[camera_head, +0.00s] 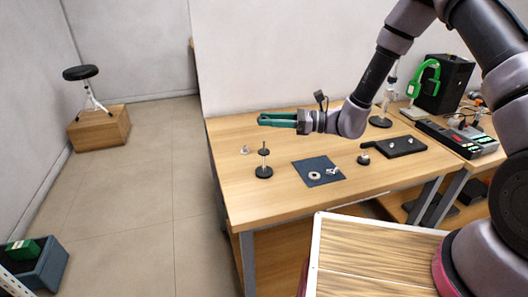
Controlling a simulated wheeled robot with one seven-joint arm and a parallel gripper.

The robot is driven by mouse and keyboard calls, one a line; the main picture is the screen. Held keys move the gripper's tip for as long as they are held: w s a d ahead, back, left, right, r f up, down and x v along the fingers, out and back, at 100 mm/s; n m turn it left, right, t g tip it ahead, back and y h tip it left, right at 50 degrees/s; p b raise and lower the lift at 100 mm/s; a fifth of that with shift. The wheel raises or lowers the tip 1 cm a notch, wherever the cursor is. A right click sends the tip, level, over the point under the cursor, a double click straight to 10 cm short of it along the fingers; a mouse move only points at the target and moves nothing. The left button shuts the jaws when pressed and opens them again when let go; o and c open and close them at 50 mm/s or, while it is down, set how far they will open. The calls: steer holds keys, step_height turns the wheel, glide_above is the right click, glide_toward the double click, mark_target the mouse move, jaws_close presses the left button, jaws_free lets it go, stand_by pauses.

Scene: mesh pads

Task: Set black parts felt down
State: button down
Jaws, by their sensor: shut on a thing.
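My gripper (268,120), with green fingers, is above the left back part of the wooden table (233,150). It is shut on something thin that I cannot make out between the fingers. I cannot tell whether that is the black parts felt. A flat black mat or tray (412,151) lies at the table's right side with small light parts on it. A dark blue mat (306,166) lies mid-table, carrying a pale ring (314,176) and a small metal part (333,171).
A thin stand with a round black base (264,172) rises below my gripper. A small black-based piece (363,159) stands right of the blue mat. The table's left front is clear.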

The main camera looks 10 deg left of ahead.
step_height(320, 180, down, 10)
steer(key=shift+r, duration=0.15)
steer(key=shift+c, duration=2.2)
jaws_free()
